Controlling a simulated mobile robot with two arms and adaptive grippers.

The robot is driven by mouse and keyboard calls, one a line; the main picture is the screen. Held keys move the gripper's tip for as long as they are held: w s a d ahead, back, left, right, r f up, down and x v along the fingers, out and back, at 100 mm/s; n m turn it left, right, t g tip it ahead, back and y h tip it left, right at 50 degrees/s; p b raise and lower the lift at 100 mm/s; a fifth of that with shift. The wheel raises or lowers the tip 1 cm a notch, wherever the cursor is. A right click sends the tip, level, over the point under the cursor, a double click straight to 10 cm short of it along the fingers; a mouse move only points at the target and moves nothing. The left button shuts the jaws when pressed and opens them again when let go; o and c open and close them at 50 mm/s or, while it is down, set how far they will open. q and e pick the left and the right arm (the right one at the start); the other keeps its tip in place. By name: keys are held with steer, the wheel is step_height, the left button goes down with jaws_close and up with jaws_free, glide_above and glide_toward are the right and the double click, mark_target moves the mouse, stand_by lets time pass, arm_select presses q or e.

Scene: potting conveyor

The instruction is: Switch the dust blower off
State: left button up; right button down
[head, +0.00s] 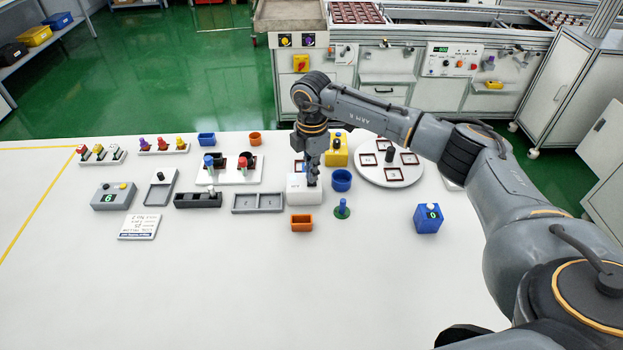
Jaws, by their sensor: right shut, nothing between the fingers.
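My right gripper (312,181) points down with its fingers shut and empty. Its tips are at the top of a small white box (304,199), which stands on the white table. The gripper covers part of the box's top, so any switch there is hidden, and I cannot tell whether the fingers touch it. No label that I can read marks the dust blower, so I cannot say for sure that this box is it. My left gripper is not in view.
A blue counter box (427,219) stands right. The front table is clear.

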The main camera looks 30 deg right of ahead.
steer(key=shift+f+b, duration=0.4)
steer(key=shift+f, duration=0.35)
steer(key=shift+r, duration=0.2)
steer(key=shift+r+p, duration=2.65)
steer(key=shift+r, duration=0.75)
steer(key=shift+f, duration=0.1)
